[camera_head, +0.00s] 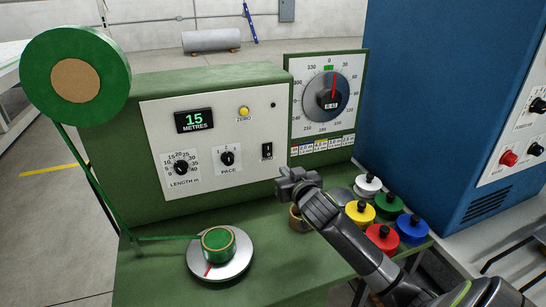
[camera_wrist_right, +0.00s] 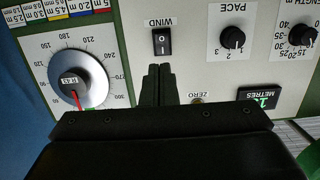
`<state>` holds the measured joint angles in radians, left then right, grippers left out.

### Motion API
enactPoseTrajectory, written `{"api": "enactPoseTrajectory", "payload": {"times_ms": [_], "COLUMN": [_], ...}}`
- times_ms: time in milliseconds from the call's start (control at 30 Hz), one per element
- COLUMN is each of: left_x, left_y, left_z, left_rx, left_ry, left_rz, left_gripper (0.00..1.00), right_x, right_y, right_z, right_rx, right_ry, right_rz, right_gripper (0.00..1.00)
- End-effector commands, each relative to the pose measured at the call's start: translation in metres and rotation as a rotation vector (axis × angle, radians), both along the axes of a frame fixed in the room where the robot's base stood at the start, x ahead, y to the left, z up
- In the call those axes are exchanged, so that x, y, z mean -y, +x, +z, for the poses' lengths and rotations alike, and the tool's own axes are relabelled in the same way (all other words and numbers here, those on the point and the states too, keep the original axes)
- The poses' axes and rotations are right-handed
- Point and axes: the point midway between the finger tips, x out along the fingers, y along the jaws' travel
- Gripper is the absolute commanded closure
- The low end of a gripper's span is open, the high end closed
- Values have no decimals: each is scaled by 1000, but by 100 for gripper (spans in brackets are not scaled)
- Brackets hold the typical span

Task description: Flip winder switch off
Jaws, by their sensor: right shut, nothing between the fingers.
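The winder switch is a small black rocker (camera_head: 267,151) on the white front panel of the green winder (camera_head: 205,88). In the right wrist view, which is upside down, the switch (camera_wrist_right: 163,42) carries I and O marks beside the word WIND. I cannot tell which side is pressed in. My right gripper (camera_head: 283,184) is shut and empty, just below and to the right of the switch in the head view. In the wrist view its closed fingertips (camera_wrist_right: 158,72) point towards the switch, and contact cannot be seen. My left gripper is not in view.
The pace knob (camera_head: 228,158), length knob (camera_head: 181,167) and yellow zero button (camera_head: 244,111) are nearby. A dial (camera_head: 331,96) stands to the right. A green spool (camera_head: 218,243) sits at the front.

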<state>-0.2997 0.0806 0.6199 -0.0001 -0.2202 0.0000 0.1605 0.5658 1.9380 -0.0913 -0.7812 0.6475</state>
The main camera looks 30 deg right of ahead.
Motion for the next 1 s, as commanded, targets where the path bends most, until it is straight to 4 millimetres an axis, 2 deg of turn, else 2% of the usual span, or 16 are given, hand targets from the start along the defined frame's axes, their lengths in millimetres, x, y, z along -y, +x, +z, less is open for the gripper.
{"api": "enactPoseTrajectory", "payload": {"times_ms": [200,600,800,1000], "left_x": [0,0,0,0], "left_y": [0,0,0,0], "left_z": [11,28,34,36], "left_rx": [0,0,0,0], "left_ry": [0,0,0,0], "left_rz": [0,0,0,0], "left_gripper": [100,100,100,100], "right_x": [7,19,23,25], "right_y": [31,80,97,105], "right_z": [-2,-10,-14,-16], "right_rx": [0,-1,-1,0], "right_ry": [1,1,1,0], "right_rz": [0,0,0,0], "right_gripper": [100,100,100,100]}}
